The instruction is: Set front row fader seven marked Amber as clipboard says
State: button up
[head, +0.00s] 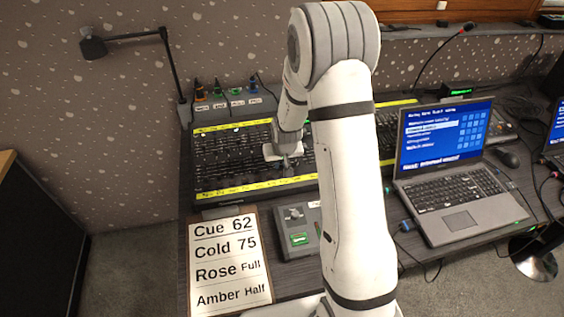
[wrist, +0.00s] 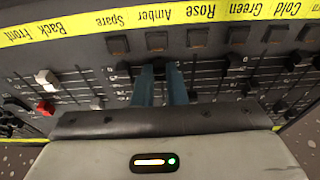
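The clipboard (head: 231,262) lies at the desk's front left and reads "Cue 62, Cold 75, Rose Full, Amber Half". The fader console (head: 215,172) lies behind it. My gripper (head: 288,163) points down over the console's right part in the head view. In the wrist view the labels are upside down. The Amber label (wrist: 154,16) and its button (wrist: 157,41) lie straight beyond my two blue fingers (wrist: 161,72). The fingers stand a little apart in the Amber column, low at the fader slots. The Amber knob is not clear between them, so I cannot tell whether they grip it.
In the wrist view, a dark knob (wrist: 126,72) stands in the Spare column close left of my fingers, and another (wrist: 236,62) stands to the right. White (wrist: 46,78) and red (wrist: 46,107) knobs are further left. A laptop (head: 445,165) stands right of my arm.

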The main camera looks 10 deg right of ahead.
jog(key=shift+w+r+b, duration=0.15)
jog(key=shift+w+b, duration=0.15)
jog(key=shift+w, duration=1.15)
jog(key=o, duration=0.4)
jog(key=shift+r, duration=0.1)
jog(key=shift+r+p, duration=0.4)
jog(key=shift+r, duration=0.75)
